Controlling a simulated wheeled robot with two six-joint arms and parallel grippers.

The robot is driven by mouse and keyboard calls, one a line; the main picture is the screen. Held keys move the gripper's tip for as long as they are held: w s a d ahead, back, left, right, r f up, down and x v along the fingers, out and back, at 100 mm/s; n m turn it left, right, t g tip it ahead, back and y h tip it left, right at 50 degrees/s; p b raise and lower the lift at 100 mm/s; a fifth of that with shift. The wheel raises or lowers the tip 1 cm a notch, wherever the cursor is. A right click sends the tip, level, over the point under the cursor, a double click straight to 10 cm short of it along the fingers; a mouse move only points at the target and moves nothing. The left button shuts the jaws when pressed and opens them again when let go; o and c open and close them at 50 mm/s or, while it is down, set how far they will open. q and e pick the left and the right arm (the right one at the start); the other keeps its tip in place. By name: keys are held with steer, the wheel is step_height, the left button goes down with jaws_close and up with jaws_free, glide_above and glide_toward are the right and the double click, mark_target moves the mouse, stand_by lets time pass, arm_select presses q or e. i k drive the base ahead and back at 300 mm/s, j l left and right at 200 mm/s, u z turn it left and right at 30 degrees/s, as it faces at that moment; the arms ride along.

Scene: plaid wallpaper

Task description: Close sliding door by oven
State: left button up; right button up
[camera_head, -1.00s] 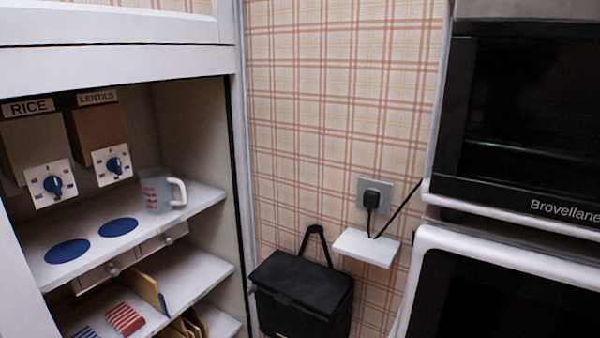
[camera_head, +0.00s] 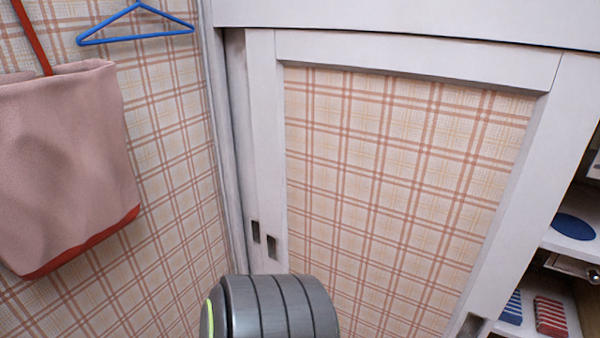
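A sliding door (camera_head: 405,160) with a white frame and a plaid panel fills the middle of the head view. It has a dark recessed pull (camera_head: 271,247) low on its left frame and a grey one (camera_head: 470,327) low on its right frame. A second pull (camera_head: 255,231) shows just left of the first, on a panel edge behind. The cabinet opening to the right of the door is open, with shelves (camera_head: 575,242) showing. The oven is out of view. A grey rounded part of my arm shows at the bottom middle. Neither gripper is in view.
A pink bag (camera_head: 70,165) with red trim and a blue hanger (camera_head: 135,22) hang by the plaid wall at left. On the shelves are a blue disc (camera_head: 573,227) and red-striped (camera_head: 551,316) and blue-striped (camera_head: 512,308) packets.

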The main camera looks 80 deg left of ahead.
mark_target(419, 178)
steer(key=u, duration=2.1)
